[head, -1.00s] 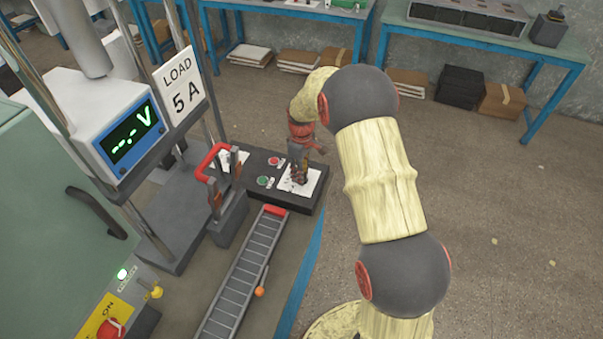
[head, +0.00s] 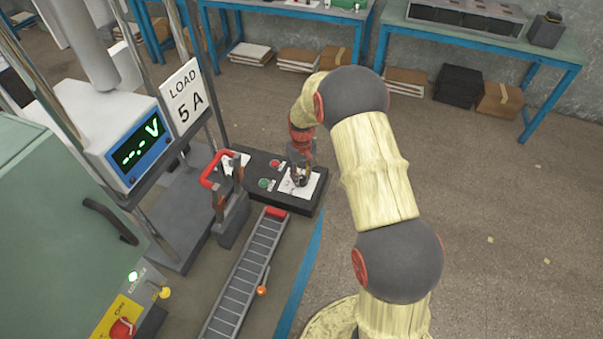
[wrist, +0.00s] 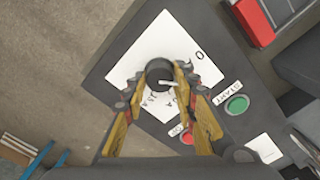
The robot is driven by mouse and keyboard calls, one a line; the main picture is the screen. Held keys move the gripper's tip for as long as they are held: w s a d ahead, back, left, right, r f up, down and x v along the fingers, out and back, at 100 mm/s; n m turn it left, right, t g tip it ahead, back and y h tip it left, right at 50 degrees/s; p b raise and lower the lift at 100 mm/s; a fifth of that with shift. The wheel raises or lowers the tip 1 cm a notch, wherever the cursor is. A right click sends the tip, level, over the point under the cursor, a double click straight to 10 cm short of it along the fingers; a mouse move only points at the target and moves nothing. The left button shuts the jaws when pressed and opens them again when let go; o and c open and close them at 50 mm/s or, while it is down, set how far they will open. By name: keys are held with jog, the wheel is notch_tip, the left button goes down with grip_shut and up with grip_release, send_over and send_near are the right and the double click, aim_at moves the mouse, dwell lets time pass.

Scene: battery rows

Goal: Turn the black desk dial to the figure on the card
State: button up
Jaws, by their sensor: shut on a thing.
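The black dial (wrist: 158,72) sits on a white scale plate (wrist: 158,40) on the dark desk panel (wrist: 225,65). My gripper (wrist: 159,80) is shut on the dial, one finger on each side. A white pointer mark on the dial faces the lower right in the wrist view. A 0 shows on the plate's right; other figures are partly hidden by the fingers. In the head view my gripper (head: 300,168) covers most of the dial. The card (head: 187,95) there reads LOAD 5 A.
A green START button (wrist: 236,104) and a red button (wrist: 187,137) sit close to my gripper. A red-handled lever switch (head: 213,168) and a ladder-like rack (head: 243,275) stand nearby. The meter (head: 137,146) shows dashes and V. Open floor lies to the right.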

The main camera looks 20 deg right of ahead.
aim_at(302, 178)
jog(key=shift+m+p, duration=0.45)
jog(key=shift+m, duration=0.75)
jog(key=o, duration=1.1)
jog(key=shift+o, duration=0.2)
notch_tip(302, 178, up, 12)
jog(key=shift+f, duration=0.1)
